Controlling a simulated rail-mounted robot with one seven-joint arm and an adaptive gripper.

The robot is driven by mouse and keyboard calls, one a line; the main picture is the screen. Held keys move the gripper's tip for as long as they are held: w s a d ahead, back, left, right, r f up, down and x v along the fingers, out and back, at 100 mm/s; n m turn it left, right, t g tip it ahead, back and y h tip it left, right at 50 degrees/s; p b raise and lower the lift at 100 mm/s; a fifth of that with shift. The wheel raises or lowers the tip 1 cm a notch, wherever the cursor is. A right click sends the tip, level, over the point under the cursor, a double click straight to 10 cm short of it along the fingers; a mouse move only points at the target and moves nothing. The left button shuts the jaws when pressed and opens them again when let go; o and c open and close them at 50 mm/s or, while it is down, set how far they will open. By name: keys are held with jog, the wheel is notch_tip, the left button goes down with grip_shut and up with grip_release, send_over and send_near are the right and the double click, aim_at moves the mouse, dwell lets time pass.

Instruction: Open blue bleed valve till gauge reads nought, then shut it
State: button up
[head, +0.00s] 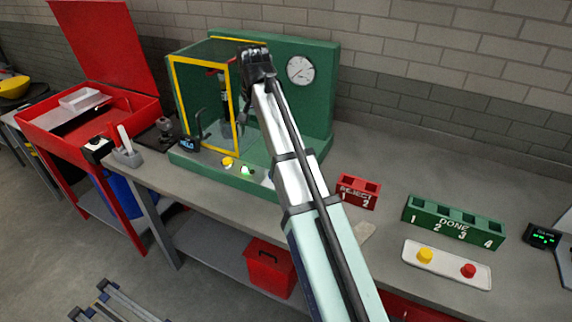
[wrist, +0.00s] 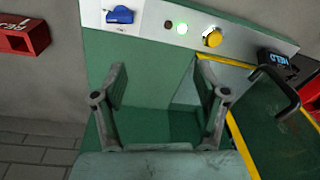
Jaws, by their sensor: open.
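The blue bleed valve handle (wrist: 120,15) is at the top left of the wrist view, on the pale front strip of the green machine; in the head view my arm hides it. The round white gauge (head: 300,69) is on the machine's green back panel; its reading is too small to tell. My gripper (wrist: 160,82) is open and empty, apart from the valve. In the head view my gripper (head: 244,112) hangs in front of the machine, to the right of the yellow-framed guard.
The guard (head: 237,100) and its black handle (wrist: 275,85) stand close beside my gripper. A yellow knob (wrist: 212,38) and a lit green button (wrist: 182,29) share the strip. The red REJECT rack (head: 358,190) and green DONE rack (head: 453,222) are on the bench.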

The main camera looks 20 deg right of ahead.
jog(key=s+d+r+m+g, duration=0.1)
jog(key=s+d+r, duration=0.2)
jog(key=s+d, duration=0.15)
jog(key=f+p, duration=0.1)
jog(key=f, duration=0.4)
jog(key=f+p, duration=0.1)
jog(key=f, duration=0.5)
jog(key=w+f, duration=0.1)
jog(key=f, duration=0.5)
jog(key=shift+d+p, duration=0.15)
jog(key=shift+p, duration=0.25)
jog(key=c, duration=1.2)
